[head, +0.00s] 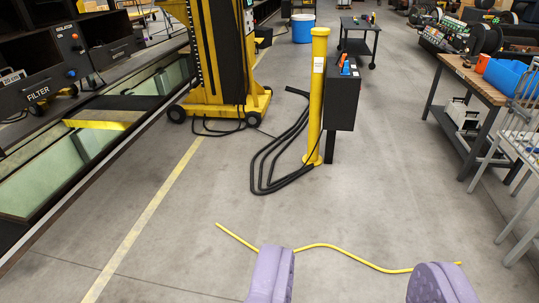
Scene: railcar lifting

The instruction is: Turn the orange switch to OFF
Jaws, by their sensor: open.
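A small orange part (345,67), which looks like the orange switch, sits at the top of a dark control box (342,102). The box stands on a post just right of a yellow bollard (318,95). The part's setting and any ON or OFF marks are too small to read.
A yellow hose (345,251) lies across the floor before me. Black cables (262,165) loop left of the bollard. A yellow lifting column (217,60) stands behind left, beside a pit (60,165). A workbench (474,82) is at right. The middle floor is otherwise clear.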

